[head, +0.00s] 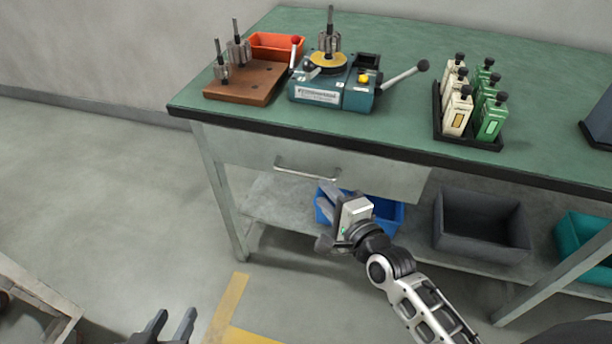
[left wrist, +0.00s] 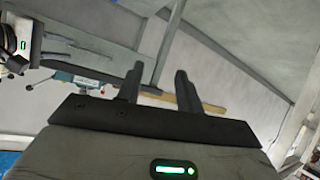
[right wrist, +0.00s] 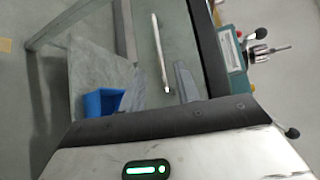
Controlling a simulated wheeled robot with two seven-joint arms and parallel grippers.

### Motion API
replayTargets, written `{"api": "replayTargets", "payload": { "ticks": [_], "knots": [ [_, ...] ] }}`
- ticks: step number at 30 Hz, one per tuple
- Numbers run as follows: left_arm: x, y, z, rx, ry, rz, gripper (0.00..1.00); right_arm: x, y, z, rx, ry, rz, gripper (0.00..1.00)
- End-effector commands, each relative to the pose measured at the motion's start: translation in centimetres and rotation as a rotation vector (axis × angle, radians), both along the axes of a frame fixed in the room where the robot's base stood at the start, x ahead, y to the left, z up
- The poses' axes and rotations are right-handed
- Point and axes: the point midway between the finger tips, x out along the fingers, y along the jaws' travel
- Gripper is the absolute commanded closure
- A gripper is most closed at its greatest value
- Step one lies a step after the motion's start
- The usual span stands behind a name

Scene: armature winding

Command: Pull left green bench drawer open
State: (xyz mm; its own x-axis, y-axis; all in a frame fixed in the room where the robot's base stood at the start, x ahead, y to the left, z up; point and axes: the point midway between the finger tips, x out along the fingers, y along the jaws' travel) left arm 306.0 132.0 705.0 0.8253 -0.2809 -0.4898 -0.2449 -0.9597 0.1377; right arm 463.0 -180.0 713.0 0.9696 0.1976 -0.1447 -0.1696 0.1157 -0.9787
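The green-topped bench (head: 400,140) has a grey drawer (head: 245,150) under its left part, and the drawer front looks flush with the bench. Its bar handle (head: 307,174) is in the head view; the handle (right wrist: 160,55) also shows as a pale bar in the right wrist view. My right gripper (head: 323,217) is just below and right of the handle, fingers apart, not on the handle. My left gripper (head: 172,325) is open and empty at the bottom of the head view, well away from the bench; its two fingers (left wrist: 159,85) stand apart in the left wrist view.
A blue bin (head: 388,215) sits on the lower shelf behind my right gripper, with a dark grey bin (head: 482,225) and a teal bin (head: 580,240) to the right. A winding machine (head: 335,85) stands on the bench top.

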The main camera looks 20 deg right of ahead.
Motion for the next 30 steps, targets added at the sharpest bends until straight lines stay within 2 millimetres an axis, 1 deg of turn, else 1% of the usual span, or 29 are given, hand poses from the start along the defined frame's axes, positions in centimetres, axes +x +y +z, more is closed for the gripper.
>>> {"api": "replayTargets", "payload": {
  "ticks": [1, 6, 9, 12, 18, 26, 27, 29, 30],
  "knots": [
    [0.0, 0.0, -0.2, 0.0, -0.002, 0.0, 0.64, 1.3, 0.3, -0.2, 0.001, -0.003, 0.001, 0.67],
    [0.1, 0.0, -0.5, 0.001, -0.008, -0.001, 0.64, 4.7, 1.0, -0.8, 0.0, -0.001, 0.001, 0.67],
    [0.1, 0.0, -0.6, 0.002, -0.01, -0.001, 0.64, 6.3, 1.4, -1.0, -0.003, -0.002, 0.001, 0.67],
    [0.0, 0.0, -0.8, 0.003, -0.011, -0.002, 0.64, 7.5, 1.6, -1.3, -0.002, 0.0, 0.001, 0.67],
    [-0.1, 0.0, -0.6, 0.003, -0.015, -0.005, 0.64, 8.6, 1.8, -1.3, -0.002, 0.0, 0.001, 0.67],
    [-0.2, -0.1, -0.5, 0.002, -0.016, -0.006, 0.64, 8.6, 1.8, -1.3, -0.003, 0.0, 0.002, 0.67],
    [-0.2, -0.1, -0.5, 0.002, -0.016, -0.006, 0.64, 8.6, 1.8, -1.3, -0.003, 0.0, 0.002, 0.79],
    [-0.2, -0.1, -0.5, 0.002, -0.016, -0.006, 0.64, 8.6, 1.8, -1.3, -0.003, 0.0, 0.002, 0.95],
    [-0.2, -0.1, -0.5, 0.002, -0.015, -0.006, 0.64, 8.6, 1.8, -1.3, -0.003, 0.0, 0.002, 1.0]
  ]
}}
